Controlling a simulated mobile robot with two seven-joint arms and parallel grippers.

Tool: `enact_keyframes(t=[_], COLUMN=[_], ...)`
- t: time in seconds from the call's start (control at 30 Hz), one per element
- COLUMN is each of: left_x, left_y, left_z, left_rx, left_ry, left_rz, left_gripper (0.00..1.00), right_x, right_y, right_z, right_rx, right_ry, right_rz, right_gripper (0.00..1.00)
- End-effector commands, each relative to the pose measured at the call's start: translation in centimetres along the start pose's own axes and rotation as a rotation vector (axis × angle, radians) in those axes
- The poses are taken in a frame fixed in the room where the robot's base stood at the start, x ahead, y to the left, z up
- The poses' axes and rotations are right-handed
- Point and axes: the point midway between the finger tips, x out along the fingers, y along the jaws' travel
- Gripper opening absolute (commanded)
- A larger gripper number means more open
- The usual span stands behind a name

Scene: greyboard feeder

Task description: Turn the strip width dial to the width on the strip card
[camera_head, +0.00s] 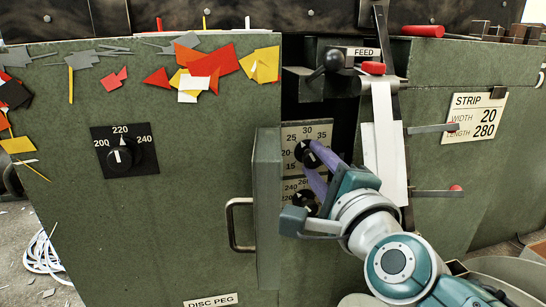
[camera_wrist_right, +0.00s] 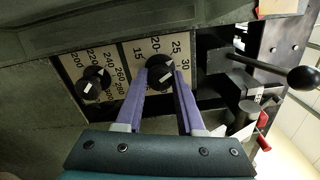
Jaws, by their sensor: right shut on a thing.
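The strip card (camera_head: 476,116) on the right panel reads STRIP, WIDTH 20, LENGTH 280. The strip width dial (camera_head: 304,148) is the upper black knob on a pale scale plate, with marks including 15, 20, 25 and 30. It also shows in the right wrist view (camera_wrist_right: 160,66). My right gripper (camera_head: 307,156) has its purple fingers on either side of this knob, shut on it. The knob has a white pointer mark, partly covered in the head view; I cannot tell its exact reading. My left gripper is not in view.
A lower dial (camera_wrist_right: 93,85) with larger numbers sits close beside the width dial. An open door (camera_head: 267,210) with a handle (camera_head: 240,225) stands just left. Another dial (camera_head: 121,155) is on the left panel.

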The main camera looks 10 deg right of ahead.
Motion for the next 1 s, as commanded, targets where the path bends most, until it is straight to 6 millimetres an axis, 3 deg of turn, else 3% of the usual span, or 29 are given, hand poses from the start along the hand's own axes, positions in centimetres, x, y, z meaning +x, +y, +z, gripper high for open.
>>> enact_keyframes(t=[1.0], left_x=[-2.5], left_y=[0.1], left_z=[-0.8], left_rx=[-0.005], left_ry=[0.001], left_rz=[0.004], left_gripper=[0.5], right_x=[0.0], right_y=[-0.1], right_z=[0.0], right_rx=[-0.893], right_ry=[0.0], right_rz=[0.0], right_gripper=[0.0])
